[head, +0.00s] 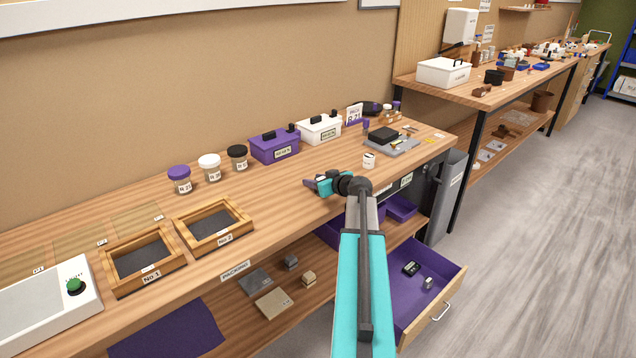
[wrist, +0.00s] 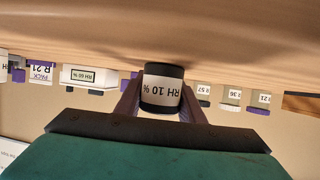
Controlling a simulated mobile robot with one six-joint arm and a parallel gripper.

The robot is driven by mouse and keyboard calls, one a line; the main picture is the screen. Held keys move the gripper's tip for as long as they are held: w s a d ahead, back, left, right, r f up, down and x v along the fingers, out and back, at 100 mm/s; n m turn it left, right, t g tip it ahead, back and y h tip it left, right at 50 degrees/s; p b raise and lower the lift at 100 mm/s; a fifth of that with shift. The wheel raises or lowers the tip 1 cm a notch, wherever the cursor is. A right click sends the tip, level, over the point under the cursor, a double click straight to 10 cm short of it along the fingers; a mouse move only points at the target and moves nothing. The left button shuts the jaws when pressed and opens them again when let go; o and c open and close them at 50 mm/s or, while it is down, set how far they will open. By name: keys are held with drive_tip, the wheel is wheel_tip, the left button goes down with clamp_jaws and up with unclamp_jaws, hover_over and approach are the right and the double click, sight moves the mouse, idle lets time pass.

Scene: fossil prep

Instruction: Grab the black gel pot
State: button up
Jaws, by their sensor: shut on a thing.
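The black gel pot (wrist: 162,88) is between the two purple fingers of my gripper (wrist: 160,105) in the wrist view, with a white label reading RH 10 %. That view is upside down, so the pot is upright. My gripper is shut on it. In the head view my gripper (head: 322,184) is over the front part of the bench, left of a small white pot (head: 369,160). The held pot is largely hidden there by the gripper. I cannot tell whether it touches the bench top.
Three lidded jars, purple (head: 180,180), white (head: 210,167) and black (head: 238,158), stand along the back. A purple box (head: 275,144) and a white box (head: 318,128) follow. Two wooden frames (head: 180,240) lie left. A purple-lined drawer (head: 446,301) is open below.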

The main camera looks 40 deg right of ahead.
drive_tip(key=shift+r+b, duration=0.3)
drive_tip(key=shift+r, duration=1.15)
drive_tip(key=shift+s+r, duration=0.2)
drive_tip(key=shift+r, duration=0.1)
drive_tip(key=s+r+b, duration=0.1)
drive_tip(key=s+b, duration=0.1)
drive_tip(key=s, duration=1.3)
drive_tip(key=shift+s+r, duration=0.2)
drive_tip(key=shift+s, duration=0.1)
